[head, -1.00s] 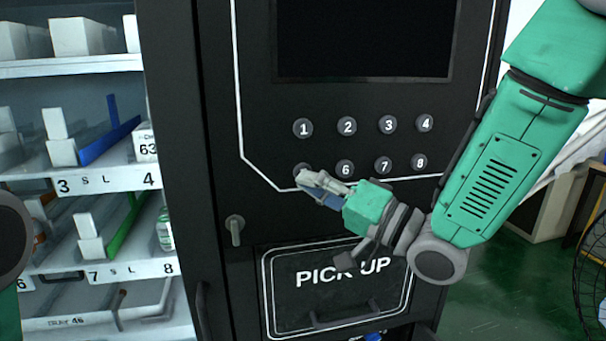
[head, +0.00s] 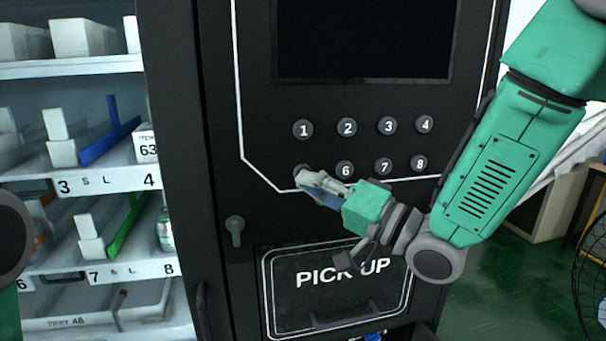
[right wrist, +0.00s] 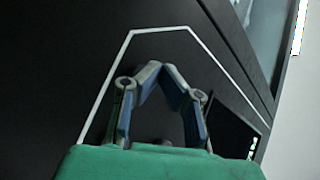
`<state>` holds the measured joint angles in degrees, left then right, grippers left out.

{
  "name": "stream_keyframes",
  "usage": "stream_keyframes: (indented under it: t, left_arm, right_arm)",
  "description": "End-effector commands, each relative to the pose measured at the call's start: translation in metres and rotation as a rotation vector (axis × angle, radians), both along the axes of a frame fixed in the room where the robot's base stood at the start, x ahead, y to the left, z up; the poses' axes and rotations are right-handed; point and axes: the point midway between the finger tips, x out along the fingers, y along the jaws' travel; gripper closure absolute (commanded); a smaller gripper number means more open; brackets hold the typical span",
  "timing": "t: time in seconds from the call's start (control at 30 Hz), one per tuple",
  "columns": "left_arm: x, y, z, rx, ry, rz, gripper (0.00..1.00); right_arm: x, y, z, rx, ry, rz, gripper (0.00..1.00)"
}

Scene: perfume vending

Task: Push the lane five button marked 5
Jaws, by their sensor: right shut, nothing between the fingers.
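The lane five button (head: 301,168) is the left one in the lower row on the black machine front. In the head view only its upper edge shows, and my right gripper covers the rest and its number. My right gripper (head: 301,179) is shut and empty, with its fingertips at the button. I cannot tell whether they touch it or how far it is pressed. In the right wrist view the closed fingers (right wrist: 164,68) form an arch in front of the black panel. My left gripper is out of view.
Button 6 (head: 345,168) is close to the right of my fingers, and button 1 (head: 303,129) is above them. A dark screen (head: 365,38) is higher up. The pick-up door (head: 341,295) and a handle (head: 236,231) are below. Stocked shelves (head: 100,180) stand left.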

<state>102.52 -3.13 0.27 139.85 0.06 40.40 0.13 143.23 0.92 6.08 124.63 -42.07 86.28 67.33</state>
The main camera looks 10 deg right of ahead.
Motion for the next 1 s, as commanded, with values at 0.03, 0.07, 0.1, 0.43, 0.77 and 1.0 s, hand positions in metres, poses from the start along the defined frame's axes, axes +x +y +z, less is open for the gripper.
stream_keyframes:
  t: [0.03, 0.07, 0.1, 0.43, 0.77, 1.0]
  left_arm:
    - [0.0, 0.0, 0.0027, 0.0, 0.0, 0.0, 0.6]
    - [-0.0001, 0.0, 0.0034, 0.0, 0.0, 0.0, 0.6]
    - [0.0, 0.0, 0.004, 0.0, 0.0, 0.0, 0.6]
    - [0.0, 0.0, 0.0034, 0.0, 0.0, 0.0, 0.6]
    - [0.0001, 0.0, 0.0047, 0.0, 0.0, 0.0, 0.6]
    - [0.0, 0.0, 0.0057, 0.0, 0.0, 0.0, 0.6]
  right_arm:
    - [0.002, -0.0002, 0.0018, 0.001, 0.0, -0.001, 1.0]
    - [0.0029, -0.0002, 0.0021, 0.002, 0.0, 0.0, 1.0]
    - [0.0038, -0.0002, 0.0023, 0.002, 0.0, 0.0, 1.0]
    - [0.0041, 0.0001, 0.0013, 0.001, -0.001, 0.001, 1.0]
    - [0.0073, 0.0003, 0.0014, 0.001, -0.001, 0.001, 1.0]
    - [0.0102, 0.0005, 0.0014, 0.001, -0.001, 0.001, 1.0]
